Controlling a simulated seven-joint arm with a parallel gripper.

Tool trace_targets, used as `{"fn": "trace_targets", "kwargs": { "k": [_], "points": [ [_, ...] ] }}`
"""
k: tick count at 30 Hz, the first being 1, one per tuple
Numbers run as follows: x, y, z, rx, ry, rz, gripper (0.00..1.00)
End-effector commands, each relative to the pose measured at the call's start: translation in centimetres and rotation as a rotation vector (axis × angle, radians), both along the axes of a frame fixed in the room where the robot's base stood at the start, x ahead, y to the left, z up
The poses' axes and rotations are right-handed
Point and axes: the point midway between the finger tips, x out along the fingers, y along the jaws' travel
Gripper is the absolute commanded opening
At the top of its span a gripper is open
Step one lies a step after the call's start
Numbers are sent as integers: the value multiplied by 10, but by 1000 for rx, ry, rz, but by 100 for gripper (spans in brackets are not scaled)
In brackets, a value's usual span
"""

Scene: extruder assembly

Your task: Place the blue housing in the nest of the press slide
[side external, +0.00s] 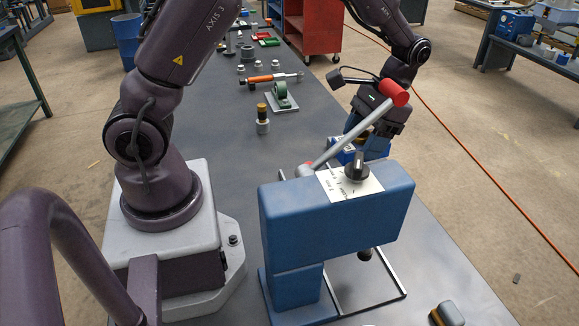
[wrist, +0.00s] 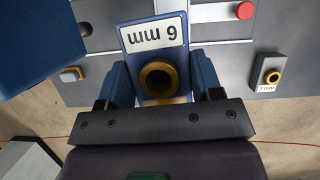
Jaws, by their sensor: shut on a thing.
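The blue housing (wrist: 133,58) has a white label reading "6 mm", upside down in the wrist view, and a brass-coloured ring around a dark bore. My gripper (wrist: 161,82) is shut on it, with one blue finger on each side. In the side view the housing (side external: 343,155) shows partly below my gripper (side external: 366,140), behind the press; the lever crosses in front. The blue press (side external: 335,222) stands in the foreground, with a grey lever with a red grip. A rail frame (side external: 385,298) extends from under the press. I cannot make out the nest.
In the wrist view a small block labelled possibly "1 mm" (wrist: 267,79) lies at right, near a red round knob (wrist: 244,10). A small yellow-edged part (side external: 449,313) sits at the front. A green bracket (side external: 281,96) and orange-handled tool (side external: 262,78) lie farther back.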

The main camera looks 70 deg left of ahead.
Motion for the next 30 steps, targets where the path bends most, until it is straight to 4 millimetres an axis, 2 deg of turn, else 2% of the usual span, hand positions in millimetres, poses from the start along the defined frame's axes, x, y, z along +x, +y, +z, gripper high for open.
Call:
{"fn": "trace_targets", "kwargs": {
  "k": [1, 5, 8, 18, 24, 30],
  "points": [
    [-3, 17, 0, 1, 0, 47, 21],
    [-22, 62, -9, 1, 2, 266, 21],
    [-38, 95, -22, 0, 3, 565, 21],
    [-84, 187, -57, 0, 3, 1802, 21],
    [-111, 228, -72, 1, 2, 2457, 21],
    [-122, 244, -80, 0, 1, 2865, 21]
  ]
}}
